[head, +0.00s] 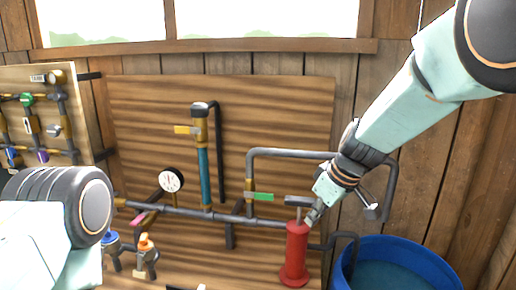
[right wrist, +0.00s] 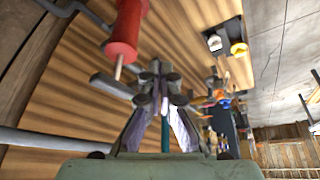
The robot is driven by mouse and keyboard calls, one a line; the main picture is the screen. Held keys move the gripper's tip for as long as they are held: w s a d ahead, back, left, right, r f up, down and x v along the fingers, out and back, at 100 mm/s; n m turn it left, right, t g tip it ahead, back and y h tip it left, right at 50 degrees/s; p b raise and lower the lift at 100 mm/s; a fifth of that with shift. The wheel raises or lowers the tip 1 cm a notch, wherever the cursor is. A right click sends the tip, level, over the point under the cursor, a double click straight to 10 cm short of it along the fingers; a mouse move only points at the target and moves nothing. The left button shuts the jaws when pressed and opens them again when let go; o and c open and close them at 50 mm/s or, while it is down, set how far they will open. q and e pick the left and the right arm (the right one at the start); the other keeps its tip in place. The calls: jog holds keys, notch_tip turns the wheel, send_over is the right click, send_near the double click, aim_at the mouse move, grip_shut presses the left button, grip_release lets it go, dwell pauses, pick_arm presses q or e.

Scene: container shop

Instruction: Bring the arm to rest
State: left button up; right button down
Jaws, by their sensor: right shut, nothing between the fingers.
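My right arm comes in from the upper right in the head view. Its gripper (head: 313,214) points down and left, beside the top of a red hand pump (head: 296,250) with a dark handle. In the right wrist view the gripper (right wrist: 160,88) is shut with nothing between its fingers, and the red pump (right wrist: 127,30) shows beyond it to the upper left. I cannot tell whether the gripper touches the pump. Part of my left arm shows at the lower left of the head view; its gripper is out of view.
Grey pipes (head: 270,152) cross the wooden panel (head: 270,100) behind the gripper. A round gauge (head: 171,180) and a teal upright pipe (head: 204,175) are further left. A blue barrel (head: 440,268) stands right of the pump. A valve board (head: 85,125) is at the far left.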

jog(key=d+f+m+t+h+b, duration=0.1)
jog(key=d+f+m+t+h, duration=0.15)
jog(key=d+f+m, duration=0.35)
jog(key=s+d+f+m+h+b, duration=0.1)
jog(key=s+d+f+b, duration=0.1)
jog(key=s+f, duration=0.35)
jog(key=s+d+f+h+b, duration=0.1)
jog(key=s+d+f+b, duration=0.15)
jog(key=f, duration=0.65)
jog(key=s+f+m+g+b, duration=0.1)
jog(key=s+f+g+b, duration=0.2)
jog(key=s+f, duration=0.9)
jog(key=s+f+g+y+b, duration=0.1)
jog(key=s+f+g+b, duration=0.2)
jog(key=s+f+b, duration=0.4)
jog(key=s+f, duration=0.3)
jog(key=s, duration=0.4)
jog(key=s+f, duration=0.3)
jog(key=s, duration=0.4)
jog(key=shift+a+f+m, duration=0.2)
jog(key=shift+a+m, duration=0.05)
jog(key=shift+m, duration=0.15)
jog(key=shift+y, duration=0.25)
